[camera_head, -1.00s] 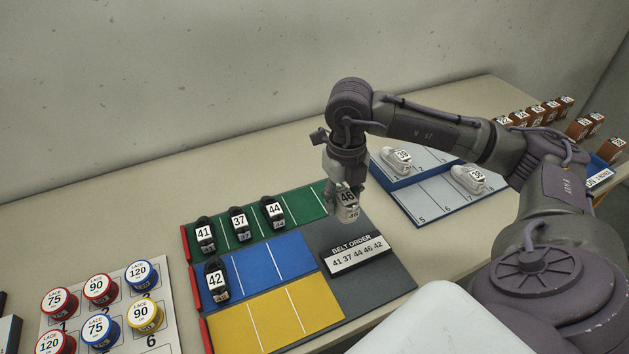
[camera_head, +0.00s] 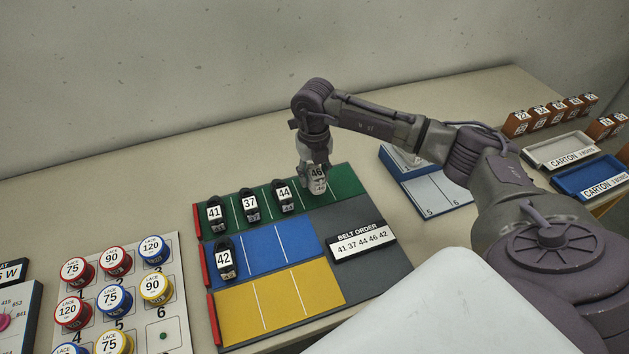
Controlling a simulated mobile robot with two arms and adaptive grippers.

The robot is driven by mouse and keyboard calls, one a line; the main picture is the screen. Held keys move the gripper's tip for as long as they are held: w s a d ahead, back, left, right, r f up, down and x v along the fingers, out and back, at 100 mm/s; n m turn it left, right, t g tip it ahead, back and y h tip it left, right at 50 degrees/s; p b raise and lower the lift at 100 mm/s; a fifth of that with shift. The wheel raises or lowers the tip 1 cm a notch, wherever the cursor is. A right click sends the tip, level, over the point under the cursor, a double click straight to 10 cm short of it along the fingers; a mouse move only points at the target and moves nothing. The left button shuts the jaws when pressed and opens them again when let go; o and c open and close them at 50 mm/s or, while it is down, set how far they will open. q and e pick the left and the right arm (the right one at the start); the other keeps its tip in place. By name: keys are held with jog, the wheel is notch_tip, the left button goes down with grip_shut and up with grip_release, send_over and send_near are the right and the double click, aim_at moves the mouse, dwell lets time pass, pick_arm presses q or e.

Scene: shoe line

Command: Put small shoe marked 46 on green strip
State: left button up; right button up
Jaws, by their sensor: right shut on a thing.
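The small white shoe marked 46 (camera_head: 318,184) is in my right gripper (camera_head: 316,168), which is shut on it. It is at the right part of the green strip (camera_head: 346,184), just right of the shoe marked 44 (camera_head: 284,196). I cannot tell whether it touches the strip. Black shoes marked 41 (camera_head: 215,216) and 37 (camera_head: 250,207) stand farther left on the green strip. The shoe marked 42 (camera_head: 224,260) stands at the left end of the blue strip (camera_head: 262,252). My left gripper is not in view.
The yellow strip (camera_head: 285,300) is empty. A belt order sign (camera_head: 360,243) reads 41 37 44 46 42. A blue-edged tray (camera_head: 432,198), partly behind my arm, and carton trays (camera_head: 590,180) are at the right.

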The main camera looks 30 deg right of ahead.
notch_tip(320, 180, down, 3)
jog(key=shift+f+p, duration=0.15)
jog(key=shift+p, duration=0.2)
jog(key=shift+f, duration=0.2)
jog(key=o, duration=1.1)
jog(key=shift+o, duration=0.2)
